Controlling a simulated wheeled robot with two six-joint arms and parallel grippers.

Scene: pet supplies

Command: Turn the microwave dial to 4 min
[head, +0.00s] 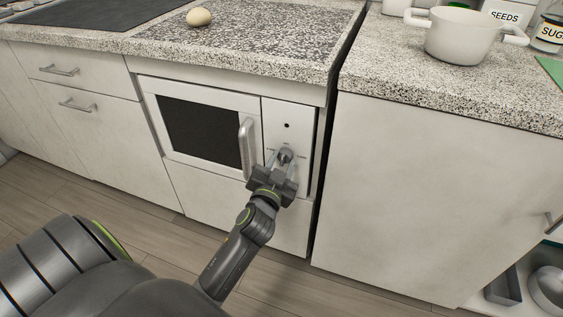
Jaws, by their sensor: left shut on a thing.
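The white microwave (188,93) is built into the counter front, with a dark window and a grey vertical handle (246,145) on its door. Its dial (286,154) is a small grey knob on the panel right of the handle. My left gripper (284,160) is at the dial, its two fingers shut on it from either side. The fingers partly cover the dial and the small marks around it, so I cannot read the setting. The microwave door is closed. My right gripper is not in view.
A round pale object (198,17) lies on the speckled counter above the microwave. A white pot (462,35) and jars stand on the right counter (400,85). A white cabinet (425,190) stands close to the right of the microwave. Wooden floor (150,235) is below.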

